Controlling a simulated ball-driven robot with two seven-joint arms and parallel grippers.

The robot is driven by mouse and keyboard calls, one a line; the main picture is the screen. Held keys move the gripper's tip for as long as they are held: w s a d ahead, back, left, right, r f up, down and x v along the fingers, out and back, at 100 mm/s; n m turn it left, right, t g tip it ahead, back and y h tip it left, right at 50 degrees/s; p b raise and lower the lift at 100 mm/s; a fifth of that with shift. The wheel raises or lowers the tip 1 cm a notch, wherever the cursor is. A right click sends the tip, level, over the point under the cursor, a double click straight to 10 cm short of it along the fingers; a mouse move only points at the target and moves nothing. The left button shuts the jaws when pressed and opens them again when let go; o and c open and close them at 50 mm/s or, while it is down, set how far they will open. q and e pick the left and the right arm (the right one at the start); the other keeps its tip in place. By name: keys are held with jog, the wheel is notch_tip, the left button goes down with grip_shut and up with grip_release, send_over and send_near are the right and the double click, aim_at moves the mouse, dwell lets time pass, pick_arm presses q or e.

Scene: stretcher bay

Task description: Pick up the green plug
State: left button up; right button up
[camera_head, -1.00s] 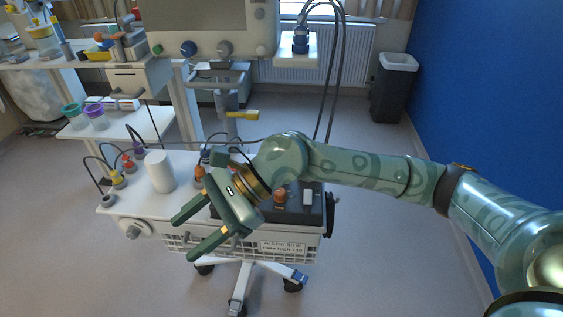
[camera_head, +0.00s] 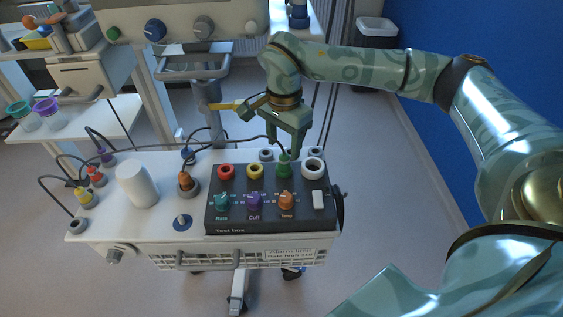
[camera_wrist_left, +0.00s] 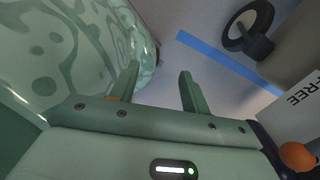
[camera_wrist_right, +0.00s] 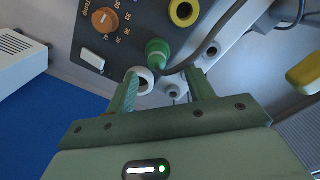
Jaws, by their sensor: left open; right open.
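The green plug (camera_head: 284,167) stands upright at the back row of the dark test box (camera_head: 225,229), right of the yellow ring, with a dark cable from its top. It also shows in the right wrist view (camera_wrist_right: 158,50), just beyond the fingertips. My right gripper (camera_head: 284,142) is open and points down just above and behind the plug. In the right wrist view its fingers (camera_wrist_right: 163,80) are spread with nothing gripped. My left gripper (camera_wrist_left: 158,85) is open and empty in the left wrist view; I cannot make it out in the head view.
A white ring socket (camera_head: 313,168) sits right beside the plug, and a yellow ring (camera_head: 255,171) on its left. Knobs line the box front. A yellow lever (camera_head: 226,106) is behind.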

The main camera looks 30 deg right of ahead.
aim_at(284, 155)
jog(key=f, duration=0.1)
jog(key=f+b, duration=0.1)
jog(key=f, duration=0.2)
jog(key=shift+s, duration=0.3)
jog(key=shift+w+f, duration=0.15)
jog(key=shift+f, duration=0.4)
jog(key=shift+r, duration=0.1)
pick_arm(q)
jog(key=shift+w+d+f, duration=0.1)
jog(key=shift+w+f, duration=0.65)
jog(key=shift+f, duration=0.05)
pick_arm(e)
jog(key=c, duration=1)
jog(key=shift+c, duration=0.2)
